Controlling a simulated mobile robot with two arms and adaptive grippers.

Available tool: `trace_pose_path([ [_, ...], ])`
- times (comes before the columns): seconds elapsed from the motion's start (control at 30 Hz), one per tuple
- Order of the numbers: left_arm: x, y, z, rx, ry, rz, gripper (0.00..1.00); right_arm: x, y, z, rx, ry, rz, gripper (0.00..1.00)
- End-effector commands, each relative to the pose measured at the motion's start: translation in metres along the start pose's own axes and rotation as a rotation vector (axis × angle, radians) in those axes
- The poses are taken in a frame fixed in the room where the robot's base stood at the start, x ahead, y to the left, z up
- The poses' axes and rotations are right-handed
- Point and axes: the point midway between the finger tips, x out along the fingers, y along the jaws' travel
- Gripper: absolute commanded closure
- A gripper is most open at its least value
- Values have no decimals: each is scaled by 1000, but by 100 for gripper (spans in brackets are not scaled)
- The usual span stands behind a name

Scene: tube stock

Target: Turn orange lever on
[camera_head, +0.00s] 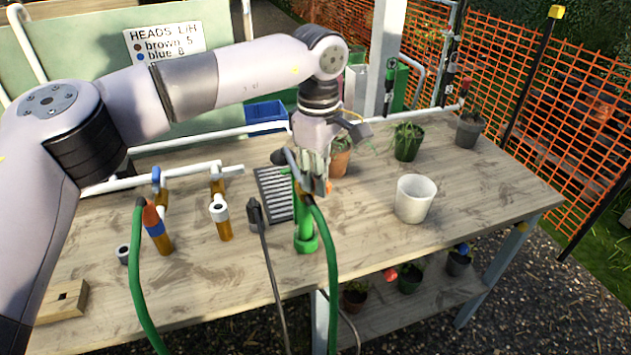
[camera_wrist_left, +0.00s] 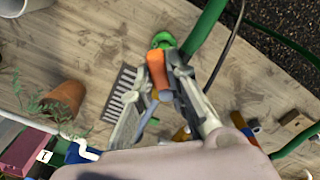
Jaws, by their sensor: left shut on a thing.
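A green standpipe (camera_head: 305,225) stands upright on the wooden table, with its green top also in the left wrist view (camera_wrist_left: 164,40). The orange lever (camera_wrist_left: 158,70) shows between the fingers in the left wrist view; only a small bit of it (camera_head: 329,187) shows in the head view, beside the fingers. My left gripper (camera_head: 314,185) reaches down over the top of the standpipe. Its fingers (camera_wrist_left: 167,72) are shut on the orange lever. The fingers hide much of the lever in the head view. My right gripper is not in view.
A green hose (camera_head: 330,260) curves down from the standpipe. A black grate (camera_head: 273,192) lies behind it, and orange-brown pipe stubs (camera_head: 223,228) stand to the left. A white pot (camera_head: 414,198) and potted plants (camera_head: 406,143) stand right. The table's front right is clear.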

Motion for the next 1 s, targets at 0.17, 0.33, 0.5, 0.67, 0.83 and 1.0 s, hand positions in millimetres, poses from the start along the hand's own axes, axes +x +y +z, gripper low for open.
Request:
trace_pose_path([
  [0.17, 0, 6, 0, -166, 0, 3, 100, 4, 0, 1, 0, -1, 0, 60],
  [0.33, 0, 10, -2, -329, -1, 5, 100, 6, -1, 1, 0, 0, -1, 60],
  [0.5, 0, 15, -3, -484, 1, 6, 100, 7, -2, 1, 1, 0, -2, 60],
  [0.67, -1, 18, -6, -615, 1, 8, 100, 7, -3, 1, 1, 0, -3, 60],
  [0.83, -1, 21, -8, -724, 0, 9, 100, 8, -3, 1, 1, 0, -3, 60],
  [1.0, -1, 22, -9, -799, 0, 9, 100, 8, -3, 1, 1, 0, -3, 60],
])
